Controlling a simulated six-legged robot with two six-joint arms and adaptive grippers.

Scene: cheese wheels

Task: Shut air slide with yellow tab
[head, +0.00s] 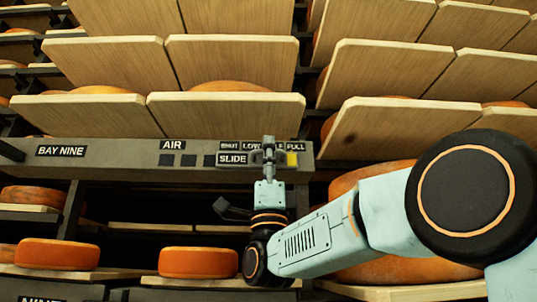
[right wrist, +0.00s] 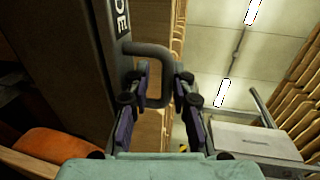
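The air slide's yellow tab (head: 292,159) shows on the grey rail in the head view, below the word FULL at the right end of the scale. My right gripper (head: 268,150) is raised in front of the rail, just left of the tab, and covers part of the scale's lettering. In the right wrist view a grey bent handle (right wrist: 150,48) sticks out from the rail between the fingers of my right gripper (right wrist: 160,75). The fingers stand apart, with a gap visible beside the handle's bar. My left gripper is not in view.
The grey rail (head: 110,152) carries BAY NINE, AIR and SLIDE labels and several dark squares. Tilted wooden boards (head: 226,114) hang close above it. Orange cheese wheels (head: 198,262) lie on shelves below. The wrist view shows a pale box (right wrist: 255,140) at right.

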